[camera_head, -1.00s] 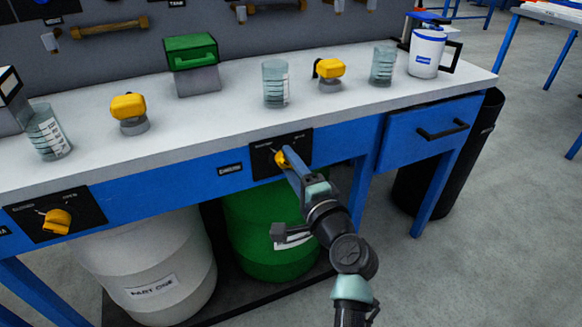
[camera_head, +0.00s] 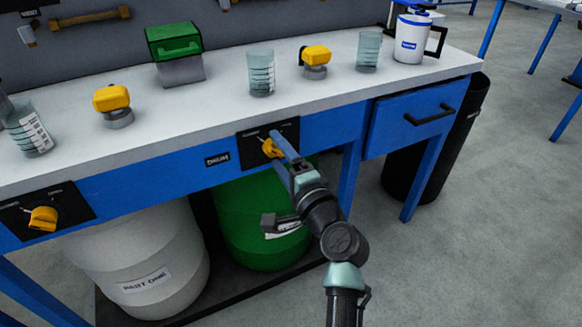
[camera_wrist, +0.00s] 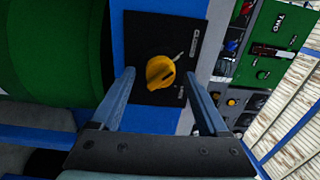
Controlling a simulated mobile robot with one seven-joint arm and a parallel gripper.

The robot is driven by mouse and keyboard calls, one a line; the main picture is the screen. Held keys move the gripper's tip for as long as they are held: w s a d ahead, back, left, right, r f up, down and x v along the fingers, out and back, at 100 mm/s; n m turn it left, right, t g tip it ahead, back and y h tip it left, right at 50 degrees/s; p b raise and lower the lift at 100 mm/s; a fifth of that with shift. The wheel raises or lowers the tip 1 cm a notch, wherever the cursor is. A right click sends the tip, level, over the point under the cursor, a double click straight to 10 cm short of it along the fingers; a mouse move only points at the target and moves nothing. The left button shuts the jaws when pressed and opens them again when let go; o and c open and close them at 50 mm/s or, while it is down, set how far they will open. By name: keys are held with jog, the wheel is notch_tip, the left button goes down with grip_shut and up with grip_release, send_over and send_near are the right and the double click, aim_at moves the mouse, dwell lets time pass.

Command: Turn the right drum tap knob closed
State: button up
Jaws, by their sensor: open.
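The right drum tap knob (camera_head: 271,148) is yellow and sits on a black plate (camera_head: 246,139) on the blue front of the bench, above the green drum. In the wrist view the knob (camera_wrist: 160,72) lies beyond and between the two blue fingers. My gripper (camera_wrist: 163,92) is open around the line to the knob, one finger on each side. In the head view my gripper (camera_head: 280,146) is right at the knob and partly overlaps it. I cannot tell whether a finger touches it. The left drum tap knob (camera_head: 42,219) is yellow on its own black plate.
A green drum (camera_head: 240,225) and a white drum (camera_head: 145,245) stand under the bench. A drawer (camera_head: 390,130) with a black handle is to the right. Beakers (camera_head: 261,75), yellow-topped items (camera_head: 113,98) and a white jug (camera_head: 410,45) stand on top.

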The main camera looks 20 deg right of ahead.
jog(key=s+p, duration=0.3)
jog(key=s, duration=0.9)
jog(key=shift+s+d, duration=0.25)
jog(key=shift+s, duration=0.05)
